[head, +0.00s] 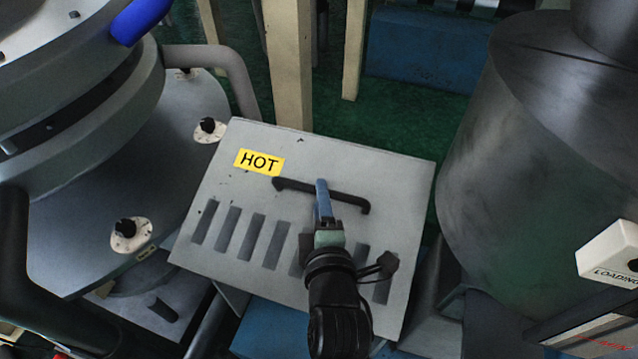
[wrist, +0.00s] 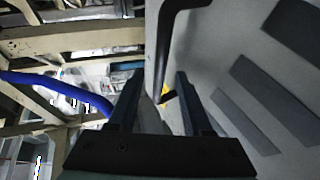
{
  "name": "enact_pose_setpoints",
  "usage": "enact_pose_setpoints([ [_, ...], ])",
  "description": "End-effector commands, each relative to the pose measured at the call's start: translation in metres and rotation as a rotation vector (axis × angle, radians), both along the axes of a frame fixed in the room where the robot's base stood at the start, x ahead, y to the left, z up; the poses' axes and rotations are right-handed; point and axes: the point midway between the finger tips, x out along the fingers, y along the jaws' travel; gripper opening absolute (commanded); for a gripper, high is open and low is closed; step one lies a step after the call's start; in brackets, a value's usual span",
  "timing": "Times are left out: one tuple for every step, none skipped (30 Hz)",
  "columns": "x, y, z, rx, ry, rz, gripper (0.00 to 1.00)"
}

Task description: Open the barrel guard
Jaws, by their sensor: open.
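The barrel guard (head: 390,190) is a grey slotted panel in the middle of the head view, with a yellow HOT label (head: 259,162). It lies as a sloping cover and looks shut. Its black bar handle (head: 345,197) runs across the upper part. In the wrist view, my gripper (wrist: 158,78) is open and the handle (wrist: 168,55) shows between the two fingers. I cannot tell whether either finger touches it. The arm hides some lower slots.
A large grey cylinder (head: 540,150) stands close on the right. A round machine (head: 90,130) with knobs and a blue handle (head: 138,20) stands on the left. Cream posts (head: 288,60) rise behind the guard. Green floor (head: 400,110) shows beyond.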

Motion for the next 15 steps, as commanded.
enact_pose_setpoints([
  [0.008, 0.001, 0.000, 0.000, 0.000, 0.000, 0.50],
  [0.012, 0.001, 0.000, -0.001, 0.000, 0.000, 0.50],
  [0.016, 0.001, -0.002, -0.001, 0.000, 0.000, 0.50],
  [0.019, 0.002, -0.003, 0.000, 0.000, 0.000, 0.50],
  [0.022, 0.002, -0.004, 0.000, 0.000, 0.000, 0.50],
  [0.025, 0.002, -0.005, -0.001, 0.000, 0.000, 0.50],
  [0.027, 0.003, -0.006, -0.001, 0.001, 0.000, 0.50],
  [0.029, 0.003, -0.007, -0.001, 0.000, 0.000, 0.50],
  [0.031, 0.003, -0.007, -0.001, 0.000, 0.000, 0.50],
  [0.032, 0.003, -0.007, -0.001, 0.000, 0.000, 0.50],
  [0.033, 0.003, -0.008, -0.001, 0.000, 0.000, 0.50],
  [0.033, 0.003, -0.008, -0.001, -0.001, 0.000, 0.50],
  [0.034, 0.003, -0.008, -0.001, -0.001, 0.000, 0.50],
  [0.034, 0.003, -0.008, -0.001, -0.001, 0.000, 0.50],
  [0.034, 0.003, -0.008, -0.001, -0.001, 0.000, 0.50],
])
